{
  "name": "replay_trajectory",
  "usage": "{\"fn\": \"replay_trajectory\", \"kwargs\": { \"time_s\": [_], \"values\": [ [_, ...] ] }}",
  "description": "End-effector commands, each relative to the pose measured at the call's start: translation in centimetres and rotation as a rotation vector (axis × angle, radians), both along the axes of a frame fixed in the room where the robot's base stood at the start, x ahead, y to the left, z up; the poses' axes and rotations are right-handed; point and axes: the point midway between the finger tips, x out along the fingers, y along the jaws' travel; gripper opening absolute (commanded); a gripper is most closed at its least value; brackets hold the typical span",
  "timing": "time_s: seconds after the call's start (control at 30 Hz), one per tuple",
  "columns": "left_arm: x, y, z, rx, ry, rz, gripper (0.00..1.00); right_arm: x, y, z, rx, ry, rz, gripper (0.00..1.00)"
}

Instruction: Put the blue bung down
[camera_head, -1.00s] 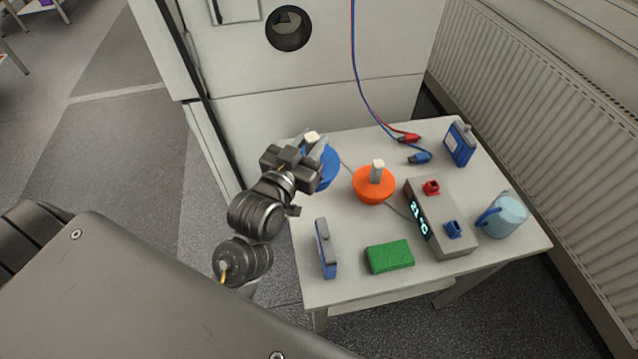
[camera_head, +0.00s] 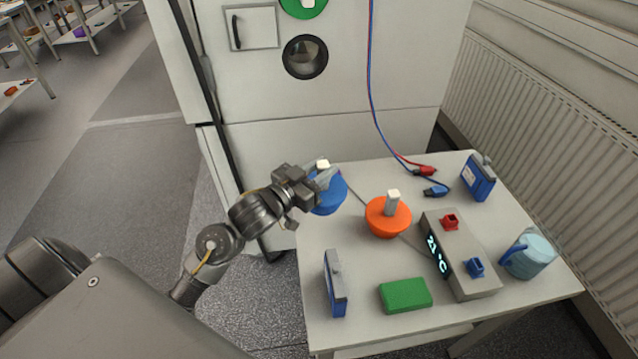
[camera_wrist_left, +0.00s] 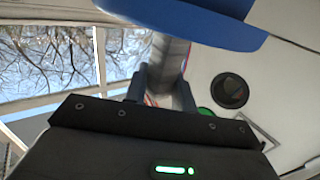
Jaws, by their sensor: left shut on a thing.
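The blue bung (camera_head: 328,197), a blue dome with a pale handle, is at the back left corner of the white table (camera_head: 345,238). My left gripper (camera_head: 322,179) reaches in from the left and is shut on its handle, hiding part of it. I cannot tell whether the bung touches the tabletop. In the left wrist view the blue body of the bung (camera_wrist_left: 195,18) fills the top, and its grey handle (camera_wrist_left: 171,62) sits between the fingers. My right gripper is not in view.
An orange bung (camera_head: 388,218) stands close to the right. A white cabinet with a round dark port (camera_head: 305,57) stands behind.

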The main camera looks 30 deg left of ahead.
Motion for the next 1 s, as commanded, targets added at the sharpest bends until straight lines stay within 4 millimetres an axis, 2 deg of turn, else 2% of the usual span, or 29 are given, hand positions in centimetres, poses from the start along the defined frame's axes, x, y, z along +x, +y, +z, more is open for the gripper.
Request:
{"fn": "replay_trajectory", "kwargs": {
  "time_s": [0.03, 0.2, 0.53, 0.8, 1.0],
  "values": [
    [0.6, 0.4, -1.3, -0.004, 0.007, 0.0, 0.0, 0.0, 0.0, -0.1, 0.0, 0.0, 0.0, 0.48],
    [2.2, 1.6, -3.6, -0.004, 0.002, -0.001, 0.0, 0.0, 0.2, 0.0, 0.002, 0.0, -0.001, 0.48],
    [3.0, 2.2, -4.8, -0.002, -0.001, -0.002, 0.0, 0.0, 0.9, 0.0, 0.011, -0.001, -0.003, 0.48],
    [3.2, 2.4, -7.9, -0.004, 0.001, 0.0, 0.0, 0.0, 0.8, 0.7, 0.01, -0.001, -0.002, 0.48],
    [3.2, 2.4, -8.2, -0.002, -0.001, -0.001, 0.0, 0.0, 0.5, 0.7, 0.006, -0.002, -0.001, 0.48]
  ]
}}
